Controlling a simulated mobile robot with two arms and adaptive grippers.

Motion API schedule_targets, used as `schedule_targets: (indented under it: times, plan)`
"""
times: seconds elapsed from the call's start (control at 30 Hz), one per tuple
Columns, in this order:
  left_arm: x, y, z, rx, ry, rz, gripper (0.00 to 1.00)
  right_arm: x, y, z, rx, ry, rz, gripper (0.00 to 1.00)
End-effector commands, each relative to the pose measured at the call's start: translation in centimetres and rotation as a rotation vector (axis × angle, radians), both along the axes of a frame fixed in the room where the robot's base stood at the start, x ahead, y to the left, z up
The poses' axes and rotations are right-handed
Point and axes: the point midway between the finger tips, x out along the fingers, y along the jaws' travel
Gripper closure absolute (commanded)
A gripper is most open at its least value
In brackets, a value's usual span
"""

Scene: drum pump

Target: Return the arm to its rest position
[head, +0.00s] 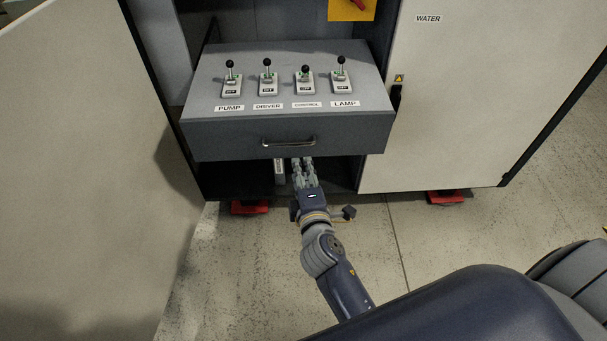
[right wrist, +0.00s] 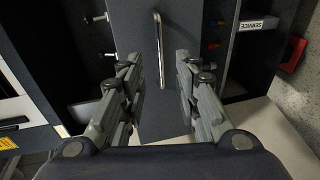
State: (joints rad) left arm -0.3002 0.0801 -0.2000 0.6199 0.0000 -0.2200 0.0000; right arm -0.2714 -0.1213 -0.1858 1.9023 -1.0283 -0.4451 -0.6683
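My right gripper (head: 303,170) is in front of the open cabinet, just below the handle (head: 288,142) of the grey drawer box (head: 222,131). In the right wrist view my right gripper (right wrist: 160,95) has its two fingers spread apart, with nothing between them. The handle (right wrist: 159,50) shows there beyond the fingertips, apart from them. My right arm (head: 325,255) reaches forward from the lower right. My left gripper is not in view.
The box top has levers labelled PUMP (head: 231,79), DRIVER (head: 267,77), CONTROL (head: 305,80) and LAMP (head: 341,76). A cabinet door marked WATER (head: 470,100) is at right. An open pale door panel (head: 85,180) is at left. Floor (head: 235,270) is clear in front.

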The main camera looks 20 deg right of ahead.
Motion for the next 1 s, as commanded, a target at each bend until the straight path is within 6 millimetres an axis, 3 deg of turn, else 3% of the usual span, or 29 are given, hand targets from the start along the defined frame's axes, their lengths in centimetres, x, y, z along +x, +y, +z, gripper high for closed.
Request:
schedule_targets:
  times: [0.63, 0.73, 0.87, 1.0]
  plan:
    - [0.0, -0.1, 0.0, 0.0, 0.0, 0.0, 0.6, -0.7, 0.1, 0.2, 0.001, -0.001, 0.0, 0.7]
    - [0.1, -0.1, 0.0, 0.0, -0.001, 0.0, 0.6, -0.8, 0.3, -0.6, 0.013, 0.013, 0.004, 0.7]
    - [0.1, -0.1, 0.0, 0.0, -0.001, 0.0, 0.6, -1.4, 1.3, -5.4, 0.09, 0.089, 0.024, 0.7]
    - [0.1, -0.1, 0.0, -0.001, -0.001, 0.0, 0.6, -4.0, 2.8, -14.8, 0.255, 0.25, 0.029, 0.7]
